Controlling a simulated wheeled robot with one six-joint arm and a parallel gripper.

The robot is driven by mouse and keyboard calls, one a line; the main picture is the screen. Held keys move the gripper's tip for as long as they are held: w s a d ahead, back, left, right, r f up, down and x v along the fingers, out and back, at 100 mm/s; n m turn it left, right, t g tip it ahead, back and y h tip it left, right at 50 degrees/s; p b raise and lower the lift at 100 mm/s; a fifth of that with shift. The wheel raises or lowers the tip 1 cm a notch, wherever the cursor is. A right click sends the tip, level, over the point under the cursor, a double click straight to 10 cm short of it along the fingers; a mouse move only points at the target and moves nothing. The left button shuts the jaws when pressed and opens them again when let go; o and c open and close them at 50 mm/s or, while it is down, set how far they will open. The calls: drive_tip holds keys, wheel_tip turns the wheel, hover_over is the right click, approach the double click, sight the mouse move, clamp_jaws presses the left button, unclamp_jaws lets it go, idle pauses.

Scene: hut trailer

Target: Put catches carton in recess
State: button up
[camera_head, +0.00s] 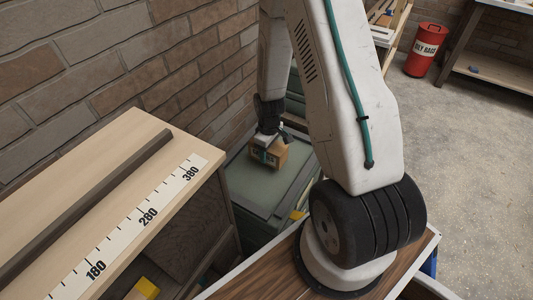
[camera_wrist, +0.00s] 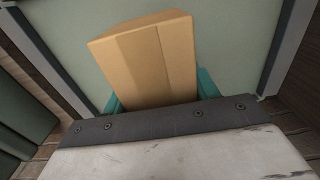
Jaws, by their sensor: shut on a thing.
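A small brown carton (camera_head: 269,153) is in my gripper (camera_head: 264,156), above a grey-green top in the head view. Dark print shows on its side, too small to read. In the wrist view the carton (camera_wrist: 152,62) is tilted and sits between the teal fingers (camera_wrist: 158,96), which are shut on it. Below it lies a flat green panel (camera_head: 252,183) with a raised dark edge, which may be the recess; the panel (camera_wrist: 225,40) also fills the wrist view behind the carton. I cannot tell whether the carton touches the panel.
A wooden bench (camera_head: 105,172) with a dark bar and a numbered scale (camera_head: 148,217) stands at the left. A brick wall (camera_head: 130,60) rises behind. A red rag bin (camera_head: 426,50) and open concrete floor (camera_head: 470,150) are at the right.

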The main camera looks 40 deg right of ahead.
sight(268, 157)
drive_tip(key=shift+a+f, duration=0.2)
drive_tip(key=shift+f, duration=1.5)
drive_tip(key=o, duration=1.3)
drive_tip(key=shift+f, duration=0.1)
